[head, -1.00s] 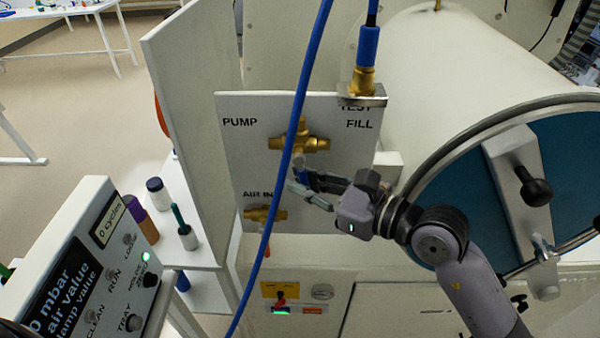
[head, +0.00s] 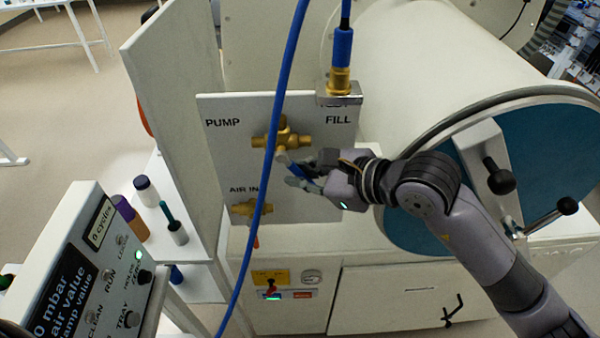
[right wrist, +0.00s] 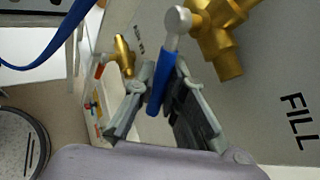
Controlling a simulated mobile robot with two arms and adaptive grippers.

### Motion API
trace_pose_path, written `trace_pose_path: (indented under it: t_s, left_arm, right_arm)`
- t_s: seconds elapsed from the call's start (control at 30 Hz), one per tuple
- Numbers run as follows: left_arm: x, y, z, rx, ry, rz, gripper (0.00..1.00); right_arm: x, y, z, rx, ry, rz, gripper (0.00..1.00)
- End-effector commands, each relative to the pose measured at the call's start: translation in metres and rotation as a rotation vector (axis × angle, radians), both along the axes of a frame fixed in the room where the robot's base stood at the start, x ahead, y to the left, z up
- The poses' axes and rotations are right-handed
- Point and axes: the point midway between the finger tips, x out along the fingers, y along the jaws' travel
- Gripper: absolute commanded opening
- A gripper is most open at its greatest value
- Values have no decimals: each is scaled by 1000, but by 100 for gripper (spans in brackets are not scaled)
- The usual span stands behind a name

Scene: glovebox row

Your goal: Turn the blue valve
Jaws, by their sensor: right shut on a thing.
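The blue valve is a brass body (head: 281,141) on the white panel, below and right of the PUMP label. Its blue-sleeved lever (head: 299,169) slants down and to the right from the body. In the right wrist view the blue lever (right wrist: 161,83) lies between the fingers, its silver end joining the brass body (right wrist: 222,38). My right gripper (head: 296,172) is shut on the blue lever, with its arm coming in from the right. The fingers hide part of the lever in the head view. My left gripper is not in view.
A blue hose (head: 283,87) hangs in front of the panel, left of my right gripper. A second brass valve (head: 242,208) sits below, by AIR IN. The round blue chamber door (head: 405,225) and its handles are at the right. A control box (head: 85,265) stands lower left.

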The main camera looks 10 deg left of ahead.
Motion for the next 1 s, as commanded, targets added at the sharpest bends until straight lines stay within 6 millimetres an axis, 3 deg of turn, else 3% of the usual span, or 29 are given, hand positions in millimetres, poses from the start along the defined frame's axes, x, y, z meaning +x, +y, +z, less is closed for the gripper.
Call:
trace_pose_path:
  t_s: [0.23, 0.27, 0.57, 0.87, 1.0]
  left_arm:
    - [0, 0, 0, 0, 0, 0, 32]
    - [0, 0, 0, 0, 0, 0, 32]
    - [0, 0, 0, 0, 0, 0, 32]
    - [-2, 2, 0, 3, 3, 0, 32]
    - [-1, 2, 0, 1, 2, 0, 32]
  right_arm:
    - [0, 0, 0, 0, 1, 0, 0]
    - [0, 0, 0, 0, 1, 0, 13]
    - [0, 0, 0, 1, 1, 1, 32]
    - [0, -1, 1, 1, 1, 0, 32]
    - [-4, -12, 7, 1, 0, -1, 32]
